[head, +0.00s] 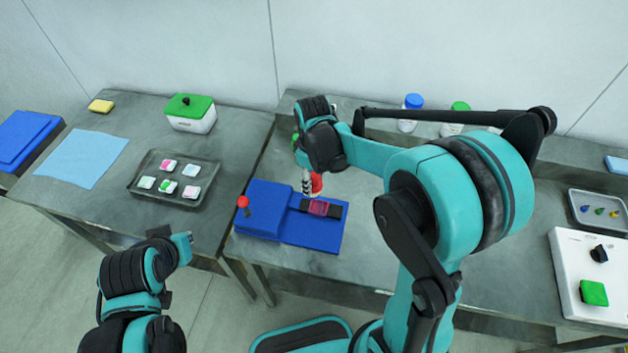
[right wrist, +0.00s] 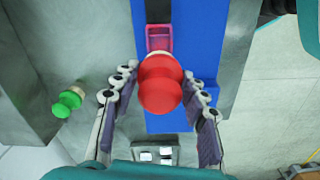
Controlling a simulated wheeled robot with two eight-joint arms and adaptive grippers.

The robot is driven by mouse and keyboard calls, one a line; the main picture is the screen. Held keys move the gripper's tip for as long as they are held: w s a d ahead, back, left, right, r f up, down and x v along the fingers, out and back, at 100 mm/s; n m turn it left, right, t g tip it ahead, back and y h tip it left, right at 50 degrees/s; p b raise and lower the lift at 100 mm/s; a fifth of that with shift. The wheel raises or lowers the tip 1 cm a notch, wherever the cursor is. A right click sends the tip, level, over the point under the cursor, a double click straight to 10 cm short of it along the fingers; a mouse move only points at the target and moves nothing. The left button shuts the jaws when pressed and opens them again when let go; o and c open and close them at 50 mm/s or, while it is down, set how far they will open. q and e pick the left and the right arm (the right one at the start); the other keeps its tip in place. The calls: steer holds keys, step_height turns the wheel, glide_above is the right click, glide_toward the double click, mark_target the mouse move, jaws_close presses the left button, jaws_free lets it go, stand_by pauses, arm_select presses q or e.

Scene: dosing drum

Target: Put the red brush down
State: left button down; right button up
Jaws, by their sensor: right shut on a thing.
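The red brush (right wrist: 160,88) is between the fingers of my right gripper (right wrist: 160,100), which is shut on it, with its round red head facing the wrist camera. In the head view the red brush (head: 316,183) shows in part under my right gripper (head: 309,182), above the blue fixture (head: 268,222). A pink-windowed dark part (head: 320,208) sits on that fixture, just in front of the brush. The brush's lower end is hidden. My left gripper (head: 186,242) is low at the left, away from the brush; its fingers are too unclear to judge.
A green knobbed object (right wrist: 68,102) stands beside the fixture. A red ball knob (head: 243,201) rises at the fixture's left end. A grey tray (head: 142,190) of small pieces and a green-lidded box (head: 190,113) are on the left table. Bottles (head: 412,104) stand behind my right arm.

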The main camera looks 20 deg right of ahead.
steer(key=shift+w, duration=0.1)
steer(key=w+d, duration=0.5)
steer(key=d, duration=0.5)
steer(key=w+d, duration=0.4)
steer(key=d, duration=0.5)
steer(key=w+a+f, duration=0.2)
steer(key=w, duration=0.1)
steer(key=w+a+f+b, duration=0.1)
steer(key=w+a+f, duration=0.1)
steer(key=w, duration=0.1)
steer(key=w+a+f, duration=0.1)
steer(key=w+f, duration=0.1)
steer(key=w, duration=0.1)
steer(key=shift+a+f, duration=0.35)
steer(key=shift+a, duration=0.05)
steer(key=shift+w+a+f+b, duration=0.25)
steer(key=shift+w+f+b, duration=0.05)
steer(key=shift+f, duration=0.05)
steer(key=shift+f+b, duration=0.45)
steer(key=shift+f, duration=1.45)
